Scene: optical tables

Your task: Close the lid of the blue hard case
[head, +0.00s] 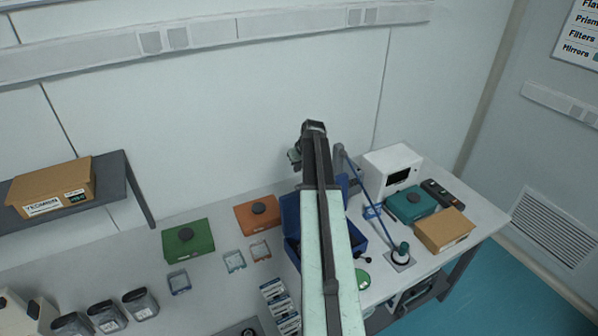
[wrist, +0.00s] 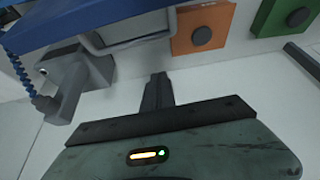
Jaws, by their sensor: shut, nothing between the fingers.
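The blue hard case (head: 291,229) stands on the table in the head view, mostly hidden behind my arm. Its lid (head: 343,184) appears raised at the back, with only parts showing beside the arm. In the wrist view a blue panel (wrist: 85,22), apparently the lid, crosses the top left, apart from the fingers. My gripper (head: 313,127) is at the far end of the arm, beyond and above the case. In the wrist view my gripper (wrist: 157,78) is shut and empty. Whether the lid touches the arm is hidden.
An orange case (head: 257,213) and green case (head: 188,240) stand left of the blue case. A blue-armed stand (head: 370,212), white device (head: 392,171), teal case (head: 409,205) and cardboard box (head: 444,230) crowd its right. The wall (head: 245,110) is close behind.

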